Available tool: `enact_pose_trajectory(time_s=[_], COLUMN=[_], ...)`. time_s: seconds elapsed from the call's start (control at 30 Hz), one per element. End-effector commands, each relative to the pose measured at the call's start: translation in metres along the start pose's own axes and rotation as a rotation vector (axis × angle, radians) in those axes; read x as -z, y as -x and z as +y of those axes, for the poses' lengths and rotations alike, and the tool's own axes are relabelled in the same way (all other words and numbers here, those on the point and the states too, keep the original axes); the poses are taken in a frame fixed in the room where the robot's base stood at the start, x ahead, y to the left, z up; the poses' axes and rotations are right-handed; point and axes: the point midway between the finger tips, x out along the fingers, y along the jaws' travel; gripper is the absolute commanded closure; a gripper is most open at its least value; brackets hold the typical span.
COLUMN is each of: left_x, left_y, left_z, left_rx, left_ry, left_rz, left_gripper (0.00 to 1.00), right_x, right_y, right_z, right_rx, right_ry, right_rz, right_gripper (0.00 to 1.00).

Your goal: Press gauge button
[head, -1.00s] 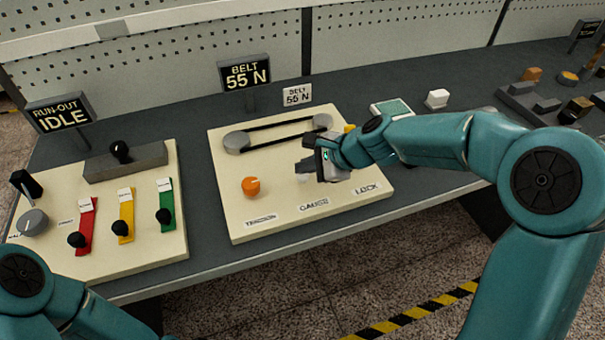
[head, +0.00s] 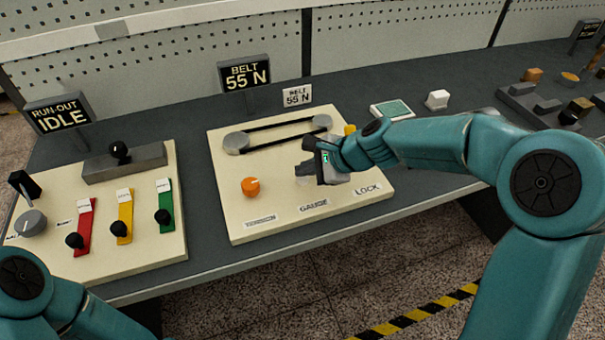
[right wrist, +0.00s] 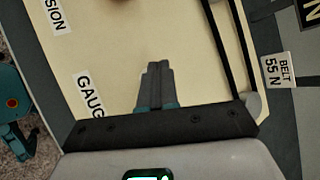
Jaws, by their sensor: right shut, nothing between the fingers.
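The belt panel (head: 225,205) is a cream board with a word GAUGE on a white label (head: 313,205) at its front edge. My right gripper (head: 303,179) is over the panel, just behind that label, with its fingers shut and empty. The right wrist view shows the closed fingers (right wrist: 157,70) pointing over bare cream surface, with the GAUGE label (right wrist: 88,97) to their left. No gauge button shows clearly; the gripper covers that spot, and I cannot tell whether the fingertips touch anything. My left gripper is out of view.
An orange knob (head: 250,187) stands left of my right gripper, and a belt on two pulleys (head: 237,142) lies behind it. A sign reads BELT 55 N (head: 245,75). A lever panel (head: 150,241) is at the left.

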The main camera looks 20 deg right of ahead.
Motion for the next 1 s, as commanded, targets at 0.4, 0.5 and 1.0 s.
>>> enact_pose_trajectory(time_s=[0.4,0.5,1.0], left_x=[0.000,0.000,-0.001], left_y=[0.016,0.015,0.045], left_z=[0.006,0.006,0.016], left_rx=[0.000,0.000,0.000], left_ry=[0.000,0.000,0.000], left_rz=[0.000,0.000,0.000], left_gripper=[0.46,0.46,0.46], right_x=[-0.009,-0.009,-0.025], right_y=[0.012,0.012,0.035], right_z=[-0.009,-0.009,-0.026], right_rx=[0.000,0.000,0.000], right_ry=[0.000,0.000,0.000], right_rz=[0.000,0.000,0.000], right_gripper=[1.00,1.00,1.00])
